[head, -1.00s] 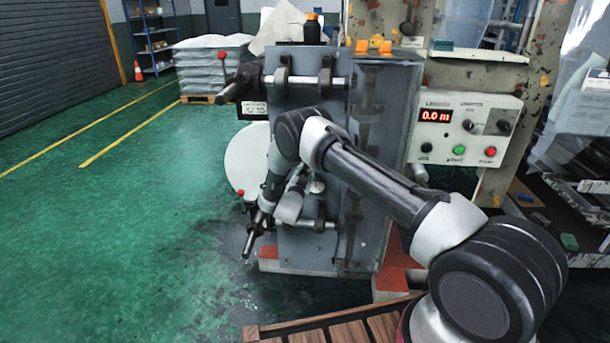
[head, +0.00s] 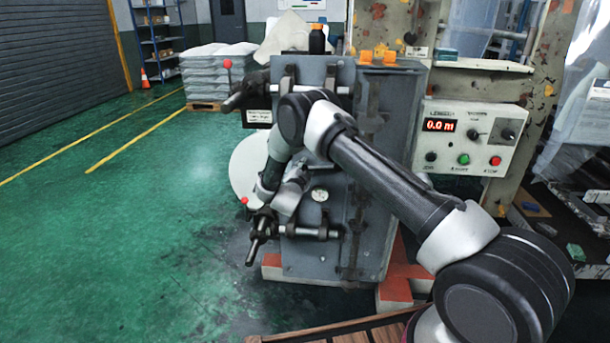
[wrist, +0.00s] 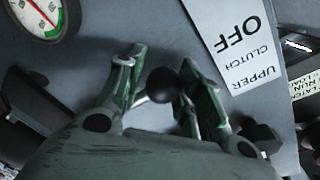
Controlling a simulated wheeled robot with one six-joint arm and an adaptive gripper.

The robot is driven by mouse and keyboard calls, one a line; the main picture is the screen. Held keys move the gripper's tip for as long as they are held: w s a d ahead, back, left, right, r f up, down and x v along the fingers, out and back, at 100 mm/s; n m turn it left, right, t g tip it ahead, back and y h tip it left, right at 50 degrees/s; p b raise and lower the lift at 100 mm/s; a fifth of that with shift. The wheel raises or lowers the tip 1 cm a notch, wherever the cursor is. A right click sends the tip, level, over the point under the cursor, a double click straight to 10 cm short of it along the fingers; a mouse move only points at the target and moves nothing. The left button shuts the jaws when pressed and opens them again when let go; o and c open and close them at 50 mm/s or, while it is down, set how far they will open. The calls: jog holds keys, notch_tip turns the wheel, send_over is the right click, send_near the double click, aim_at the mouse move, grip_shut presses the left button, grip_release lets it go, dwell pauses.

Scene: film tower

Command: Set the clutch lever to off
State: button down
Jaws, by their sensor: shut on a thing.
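In the wrist view my gripper (wrist: 160,71) is shut on a dark ball knob (wrist: 163,86), with a finger on each side of it. A pale stem shows beside the knob, and the rest of the lever is hidden. A white label (wrist: 238,45) reading "UPPER CLUTCH OFF" is upside down in this view, on the grey panel right of the fingers. In the head view my arm's wrist stands in front of the grey cabinet (head: 312,258); the fingers and held knob are hidden there.
A round gauge (head: 320,194) sits beside my wrist and also shows in the wrist view (wrist: 38,14). Levers with red knobs, upper (head: 228,64) and lower (head: 244,201), jut from the cabinet's left side. A control box (head: 470,138) stands right. Green floor is clear left.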

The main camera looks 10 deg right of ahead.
jog(key=shift+r+m, duration=0.3)
jog(key=shift+r, duration=0.2)
jog(key=c, duration=1.2)
grip_release()
jog(key=shift+s, duration=0.1)
jog(key=shift+s+a+f, duration=0.1)
jog(key=shift+s+a, duration=0.1)
jog(key=shift+s, duration=0.1)
jog(key=v, duration=1.1)
